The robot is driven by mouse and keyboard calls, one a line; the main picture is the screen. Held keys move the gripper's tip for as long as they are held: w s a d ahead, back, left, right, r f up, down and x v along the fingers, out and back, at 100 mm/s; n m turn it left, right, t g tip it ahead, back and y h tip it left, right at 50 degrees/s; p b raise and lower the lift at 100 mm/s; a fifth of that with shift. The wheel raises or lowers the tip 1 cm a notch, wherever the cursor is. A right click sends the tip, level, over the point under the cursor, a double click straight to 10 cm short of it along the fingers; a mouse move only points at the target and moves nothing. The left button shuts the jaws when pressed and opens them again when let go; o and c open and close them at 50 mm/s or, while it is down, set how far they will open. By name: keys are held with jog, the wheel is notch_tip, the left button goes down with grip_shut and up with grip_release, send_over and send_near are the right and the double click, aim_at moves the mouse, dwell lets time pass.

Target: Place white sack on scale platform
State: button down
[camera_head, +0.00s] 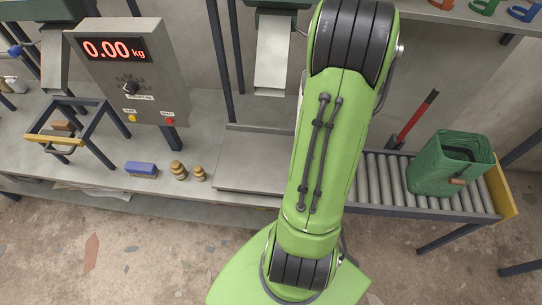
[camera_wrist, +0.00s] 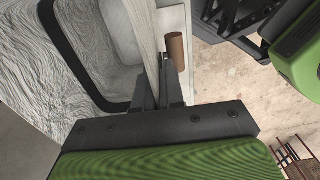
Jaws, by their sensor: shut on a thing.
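In the wrist view the white sack (camera_wrist: 85,40) fills the upper left, with a dark-rimmed opening and a brown wooden handle (camera_wrist: 176,50) on its side. My gripper (camera_wrist: 163,78) is shut on the sack's side wall next to this handle. In the head view my green arm covers the middle, so my gripper and most or all of the sack are hidden there. The flat grey scale platform (camera_head: 250,165) lies on the bench just left of my arm, its right part covered. Whether the sack touches the platform cannot be told.
The scale display (camera_head: 115,50) reads 0.00 kg. A blue block (camera_head: 141,169) and brass weights (camera_head: 178,171) sit left of the platform. A metal chute (camera_head: 272,60) hangs behind it. A green sack (camera_head: 448,165) stands on the roller conveyor (camera_head: 385,175) at right.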

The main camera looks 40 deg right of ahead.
notch_tip(320, 180, down, 9)
jog(key=b, duration=0.9)
jog(key=w+a+f+b, duration=0.2)
jog(key=w+a+f, duration=0.1)
jog(key=w+a, duration=0.8)
jog(key=w, duration=0.2)
jog(key=shift+w+a+f+b, duration=0.25)
jog(key=shift+w+a+b, duration=0.15)
jog(key=c, duration=1.4)
grip_release()
jog(key=shift+o, duration=0.8)
notch_tip(320, 180, up, 12)
jog(key=p, duration=0.4)
jog(key=s+a+r+m+t+h, duration=0.1)
jog(key=s+a+r, duration=0.15)
jog(key=a, duration=0.35)
jog(key=s+a+r+m+t, duration=0.1)
jog(key=a+r+m, duration=0.1)
jog(key=a+r, duration=0.3)
jog(key=s+a+f+m+t+y, duration=0.1)
jog(key=s+a+f+m+t, duration=0.1)
jog(key=s+a, duration=1)
jog(key=m+t, duration=0.1)
jog(key=m, duration=0.1)
jog(key=shift+f+m+t, duration=0.2)
jog(key=shift+m+t, duration=0.1)
